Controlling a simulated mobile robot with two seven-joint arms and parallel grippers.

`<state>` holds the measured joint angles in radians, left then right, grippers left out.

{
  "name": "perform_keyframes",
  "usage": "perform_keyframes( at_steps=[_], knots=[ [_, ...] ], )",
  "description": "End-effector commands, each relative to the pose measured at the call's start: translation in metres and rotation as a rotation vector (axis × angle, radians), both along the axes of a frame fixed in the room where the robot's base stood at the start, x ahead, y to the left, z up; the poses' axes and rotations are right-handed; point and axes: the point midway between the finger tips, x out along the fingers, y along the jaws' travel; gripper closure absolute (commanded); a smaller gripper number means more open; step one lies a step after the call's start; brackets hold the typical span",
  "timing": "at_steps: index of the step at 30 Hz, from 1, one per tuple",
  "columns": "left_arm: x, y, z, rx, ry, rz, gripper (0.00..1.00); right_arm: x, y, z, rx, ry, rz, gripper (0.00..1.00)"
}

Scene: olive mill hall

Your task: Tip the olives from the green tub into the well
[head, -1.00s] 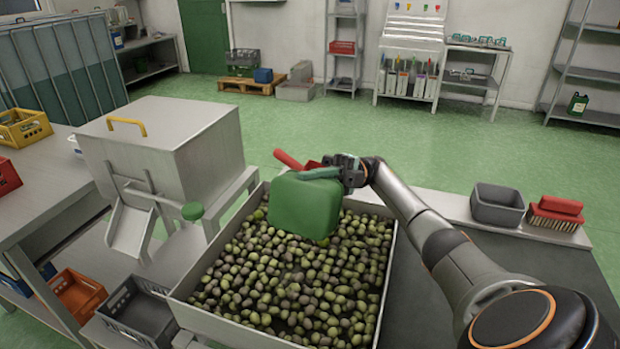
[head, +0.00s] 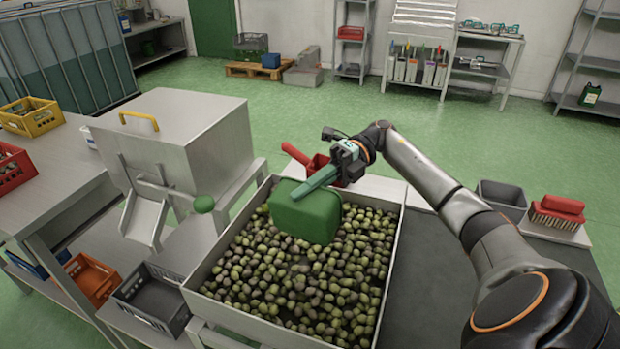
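The green tub (head: 303,215) is above the far part of the well, tipped over. I see its closed outer faces; its mouth and inside are hidden. The well (head: 392,255) is a wide, grey metal, square-walled bin. Green and dark olives (head: 285,285) cover its floor. My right gripper (head: 318,182) reaches in from the right, its teal fingers at the tub's upper right edge. It appears shut on the tub, though the tub's body hides part of the grip. My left gripper is not in view.
A red scoop (head: 297,155) lies behind the well. A grey hopper (head: 190,130) with a chute stands on the left. A grey bin (head: 502,200) and a red brush (head: 558,210) are on the right. The dark bench top right of the well is clear.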

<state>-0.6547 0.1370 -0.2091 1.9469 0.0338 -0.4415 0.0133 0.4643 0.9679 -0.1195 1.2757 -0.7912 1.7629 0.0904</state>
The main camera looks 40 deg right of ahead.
Motion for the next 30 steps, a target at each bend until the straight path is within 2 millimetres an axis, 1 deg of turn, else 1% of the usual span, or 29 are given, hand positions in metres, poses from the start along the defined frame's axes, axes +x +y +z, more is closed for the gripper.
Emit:
perform_keyframes(
  at_steps=[1, 4, 9, 16, 21, 27, 28, 30],
  knots=[
    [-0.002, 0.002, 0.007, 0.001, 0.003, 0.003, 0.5, -0.003, 0.005, 0.007, -0.05, -0.022, 0.003, 1.0],
    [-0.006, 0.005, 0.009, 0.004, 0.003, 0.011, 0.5, -0.007, 0.013, 0.007, -0.143, -0.06, 0.003, 1.0],
    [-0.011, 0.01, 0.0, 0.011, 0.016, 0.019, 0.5, -0.012, 0.026, 0.001, -0.313, -0.131, 0.004, 1.0],
    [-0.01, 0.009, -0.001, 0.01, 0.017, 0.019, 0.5, -0.018, 0.043, -0.004, -0.543, -0.228, 0.004, 1.0],
    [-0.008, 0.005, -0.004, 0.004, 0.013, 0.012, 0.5, -0.021, 0.05, -0.018, -0.748, -0.316, 0.002, 1.0],
    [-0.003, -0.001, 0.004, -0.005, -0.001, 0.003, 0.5, -0.024, 0.059, -0.031, -0.969, -0.406, 0.002, 1.0],
    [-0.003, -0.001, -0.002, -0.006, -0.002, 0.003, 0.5, -0.024, 0.058, -0.039, -1.011, -0.422, 0.004, 1.0],
    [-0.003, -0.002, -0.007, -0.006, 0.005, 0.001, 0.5, -0.024, 0.058, -0.047, -1.097, -0.458, 0.003, 1.0]
  ],
)
